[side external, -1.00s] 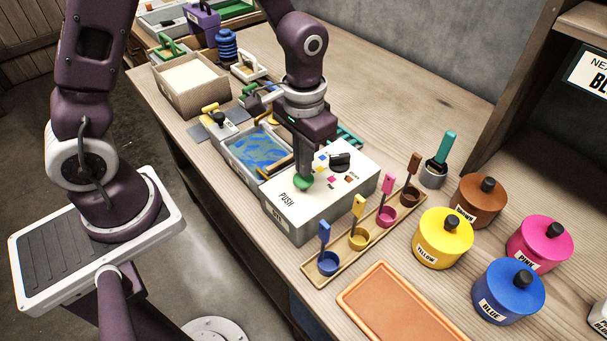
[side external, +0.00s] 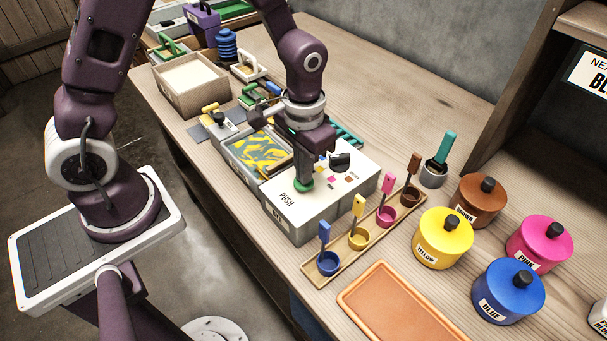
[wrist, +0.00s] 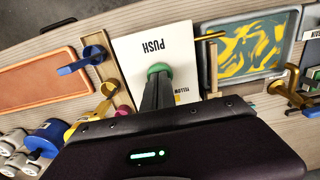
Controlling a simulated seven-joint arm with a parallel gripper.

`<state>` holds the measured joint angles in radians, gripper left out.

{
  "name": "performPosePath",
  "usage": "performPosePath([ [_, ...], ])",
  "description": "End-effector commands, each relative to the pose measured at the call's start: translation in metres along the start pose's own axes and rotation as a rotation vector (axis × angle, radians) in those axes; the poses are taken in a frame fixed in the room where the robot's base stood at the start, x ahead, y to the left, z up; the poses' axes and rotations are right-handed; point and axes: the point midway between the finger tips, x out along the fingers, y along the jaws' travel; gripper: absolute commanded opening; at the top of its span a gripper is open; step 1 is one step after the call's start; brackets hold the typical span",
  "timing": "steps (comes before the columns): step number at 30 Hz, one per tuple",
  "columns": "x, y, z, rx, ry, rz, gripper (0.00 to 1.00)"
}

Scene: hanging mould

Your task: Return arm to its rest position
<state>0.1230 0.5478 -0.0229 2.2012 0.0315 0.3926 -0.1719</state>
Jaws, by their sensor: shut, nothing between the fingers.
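My gripper (side external: 303,182) is shut and empty, pointing down with its fingertips at the green button on the white box (side external: 282,204) marked PUSH. The green button (side external: 303,187) is partly hidden by the fingertips. In the wrist view the fingers (wrist: 157,76) overlap the green button (wrist: 157,68), and I cannot tell whether they press it or sit just above it. The box top also carries a black knob (side external: 340,161) and small colour marks. Beside the box, the tray (side external: 232,150) holds a yellow and blue-grey swirled surface, also seen in the wrist view (wrist: 292,66).
A wooden rack (side external: 318,274) with several colour cups stands right of the box. Beyond it are an orange tray (side external: 395,308) and lidded pots: yellow (side external: 444,241), blue (side external: 508,295), brown (side external: 482,202) and pink (side external: 540,243). A cardboard box (side external: 168,99) stands further left.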

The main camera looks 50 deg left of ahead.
Motion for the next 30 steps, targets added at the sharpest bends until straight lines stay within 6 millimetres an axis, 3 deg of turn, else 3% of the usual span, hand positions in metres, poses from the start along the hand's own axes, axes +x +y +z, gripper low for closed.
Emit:
performPosePath([
  [6, -0.013, 0.000, 0.000, 0.000, 0.000, 0.000, 0.00],
  [20, -0.014, 0.000, 0.000, 0.000, 0.000, 0.000, 0.00],
  [30, -0.055, 0.000, -0.001, 0.000, 0.004, 0.000, 0.00],
])
